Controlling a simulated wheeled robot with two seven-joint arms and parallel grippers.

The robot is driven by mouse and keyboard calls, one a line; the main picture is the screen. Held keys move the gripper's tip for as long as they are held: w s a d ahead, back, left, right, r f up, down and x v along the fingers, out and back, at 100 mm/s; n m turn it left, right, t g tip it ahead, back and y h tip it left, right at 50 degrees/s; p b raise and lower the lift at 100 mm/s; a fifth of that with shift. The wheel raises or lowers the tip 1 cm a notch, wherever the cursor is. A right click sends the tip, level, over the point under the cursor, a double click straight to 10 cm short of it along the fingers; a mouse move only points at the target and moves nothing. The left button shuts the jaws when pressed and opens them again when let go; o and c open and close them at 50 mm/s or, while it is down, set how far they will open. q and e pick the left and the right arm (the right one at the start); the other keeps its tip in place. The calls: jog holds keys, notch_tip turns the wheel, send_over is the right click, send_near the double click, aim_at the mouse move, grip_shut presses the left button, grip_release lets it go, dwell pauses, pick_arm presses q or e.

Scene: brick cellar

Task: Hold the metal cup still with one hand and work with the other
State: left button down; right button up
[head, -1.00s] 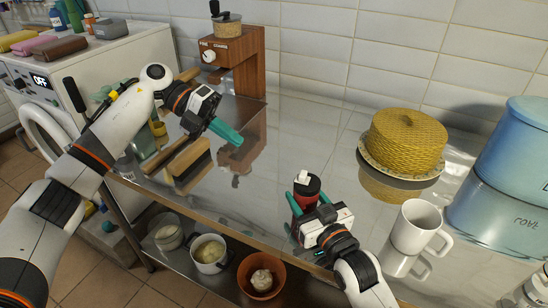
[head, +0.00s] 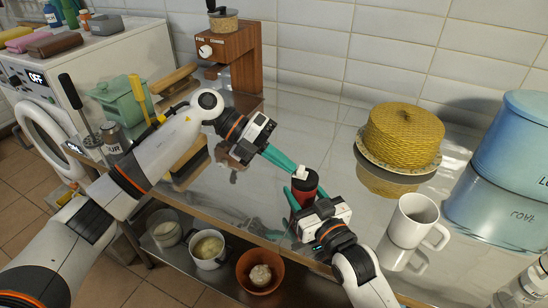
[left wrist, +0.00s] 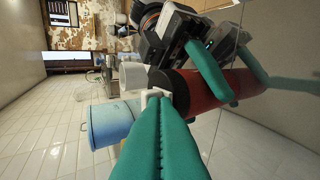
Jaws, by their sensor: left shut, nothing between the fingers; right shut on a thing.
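The cup is a red cylinder with a black top (head: 305,180) and a small white piece on it. It stands upright on the shiny counter, its red side (left wrist: 240,88) clear in the left wrist view. My right gripper (head: 303,191) is shut around the cup, one green finger on each side. My left gripper (head: 294,168) is shut and empty, its fingertips beside the white piece. In the left wrist view, the closed green fingers (left wrist: 158,104) reach this white piece; I cannot tell if they touch it.
A white mug (head: 412,220) stands right of the cup, with a yellow woven cake cover (head: 402,135) behind it. A wooden coffee grinder (head: 232,50) stands at the back left. The counter behind the cup is clear.

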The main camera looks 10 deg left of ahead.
aim_at(301, 169)
pick_arm(q)
jog(key=shift+s+d, duration=0.2)
jog(key=shift+d, duration=0.6)
jog(key=shift+s+d, duration=0.15)
jog(key=shift+d, duration=0.6)
jog(key=a+f+v, duration=0.1)
jog(key=f+v, duration=0.1)
jog(key=v, duration=1.1)
jog(key=shift+w+a+r, duration=0.2)
jog(key=shift+w+a, duration=0.05)
jog(key=shift+a, duration=0.1)
pick_arm(e)
jog(key=o, duration=1.1)
